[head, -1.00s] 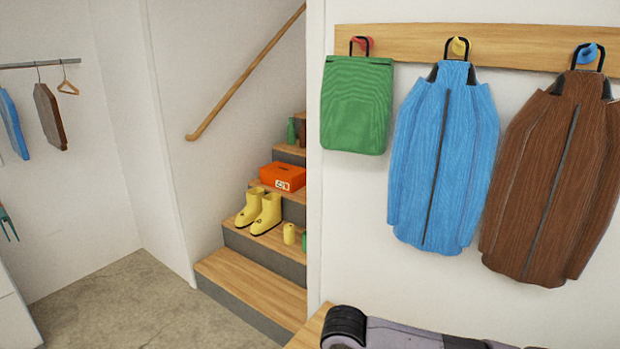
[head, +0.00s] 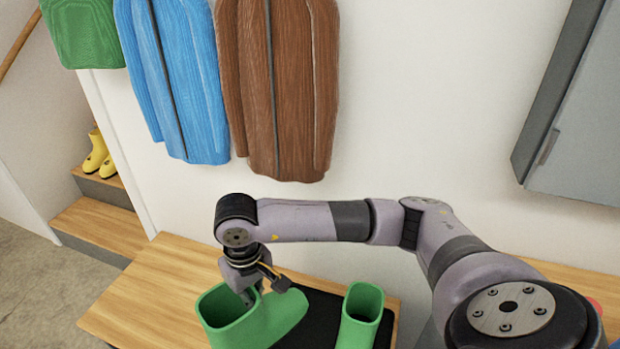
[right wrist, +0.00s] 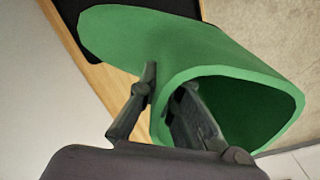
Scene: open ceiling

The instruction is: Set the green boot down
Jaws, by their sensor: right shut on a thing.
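A green boot (head: 232,326) is on the left over the wooden bench, its open top facing up and its toe pointing right. My right gripper (head: 246,296) is shut on the rim of this boot. In the right wrist view, one finger is inside the opening of the boot (right wrist: 190,52) and the other is outside against the wall. Its sole is out of the head view, so I cannot tell whether it touches the surface below. A second green boot (head: 362,305) stands to the right on a black mat (head: 308,328). My left gripper is not in view.
The wooden bench (head: 150,290) has bare room at its left end. A brown coat (head: 277,90) and a blue coat (head: 172,80) hang above. A grey cabinet (head: 580,110) is on the wall at right. Yellow boots (head: 97,155) stand on the stairs.

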